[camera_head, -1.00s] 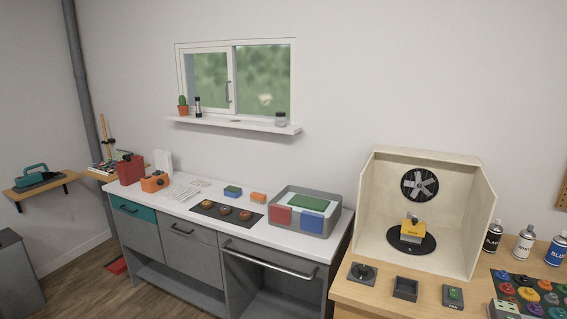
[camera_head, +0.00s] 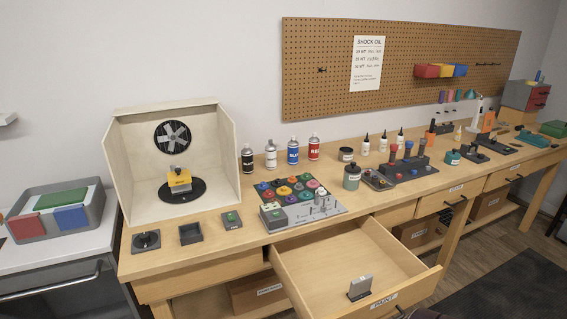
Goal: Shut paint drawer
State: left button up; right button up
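The paint drawer (camera_head: 330,262) is pulled well out from under the front edge of the wooden workbench, below the paint area. Its front panel (camera_head: 410,290) carries a white "PAINT" label (camera_head: 383,301) and faces the lower right. A dark shape at the bottom edge by this panel looks like its handle, but it is cut off by the frame. A small grey block-like item (camera_head: 360,287) stands inside, near the front; the rest of the visible drawer floor is bare. Neither of my grippers can be made out in the head view.
The bench top (camera_head: 255,232) holds a spray booth (camera_head: 222,160), spray cans (camera_head: 292,151), a tray of colourful paint pots (camera_head: 325,205) and tools further right. Another drawer (camera_head: 445,199) to the right looks shut. Boxes sit on the shelf underneath. Floor shows at lower right.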

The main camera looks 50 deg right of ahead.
aim_at(317, 269)
jog(key=z, duration=2.4)
